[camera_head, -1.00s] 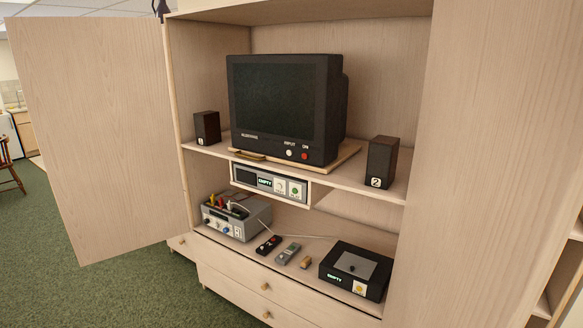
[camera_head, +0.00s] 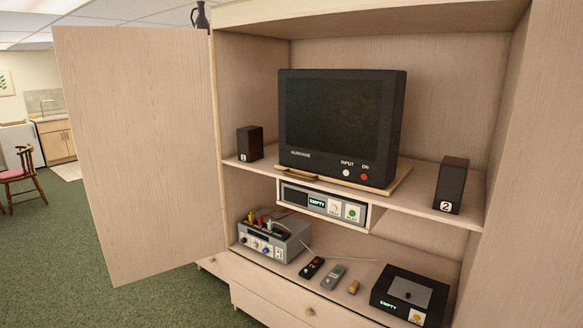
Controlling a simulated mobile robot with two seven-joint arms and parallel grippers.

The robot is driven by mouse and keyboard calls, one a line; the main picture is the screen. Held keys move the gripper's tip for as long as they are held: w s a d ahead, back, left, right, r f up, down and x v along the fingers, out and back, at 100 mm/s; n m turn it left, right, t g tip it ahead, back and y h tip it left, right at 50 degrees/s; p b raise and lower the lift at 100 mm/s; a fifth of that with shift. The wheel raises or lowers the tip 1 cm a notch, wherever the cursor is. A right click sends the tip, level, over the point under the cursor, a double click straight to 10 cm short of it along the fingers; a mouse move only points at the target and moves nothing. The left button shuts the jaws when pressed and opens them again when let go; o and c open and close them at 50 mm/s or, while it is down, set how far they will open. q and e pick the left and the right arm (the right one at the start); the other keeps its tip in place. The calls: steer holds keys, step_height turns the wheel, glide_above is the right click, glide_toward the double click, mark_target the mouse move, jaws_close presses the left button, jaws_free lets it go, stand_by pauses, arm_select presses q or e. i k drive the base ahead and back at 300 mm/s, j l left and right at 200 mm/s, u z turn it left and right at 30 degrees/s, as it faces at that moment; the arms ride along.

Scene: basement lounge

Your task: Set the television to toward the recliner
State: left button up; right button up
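The television (camera_head: 335,125) is a dark boxy set with a dark screen, a white INPUT button and a red ON button on its lower front. It sits on a thin wooden turntable board (camera_head: 400,183) with a handle-like strip (camera_head: 296,173) at its front left, on the upper shelf of the open cabinet. The screen faces out of the cabinet, roughly toward me and slightly left. No recliner shows. Neither of my grippers is in view.
Speakers marked 1 (camera_head: 250,143) and 2 (camera_head: 451,186) flank the television. Below are a player (camera_head: 323,203), a grey box with plugs (camera_head: 273,238), remotes (camera_head: 333,277) and a black box (camera_head: 410,294). The open door (camera_head: 140,150) stands at left, with green carpet (camera_head: 40,260) beyond.

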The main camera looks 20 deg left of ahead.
mark_target(332, 121)
steer(key=i+j+z, duration=0.1)
steer(key=j, duration=0.25)
steer(key=i+j+z, duration=0.1)
steer(key=i+j, duration=0.25)
steer(key=i+j+z, duration=0.1)
steer(key=j, duration=0.25)
steer(key=i+j+z, duration=0.15)
steer(key=j, duration=0.25)
steer(key=i+j+z, duration=0.1)
steer(key=i+j, duration=0.2)
steer(key=i+j+z, duration=0.1)
steer(key=j, duration=0.45)
steer(key=i+j+z, duration=0.1)
steer(key=j, duration=0.3)
steer(key=i+j+z, duration=0.1)
steer(key=j, duration=0.35)
steer(key=i, duration=0.1)
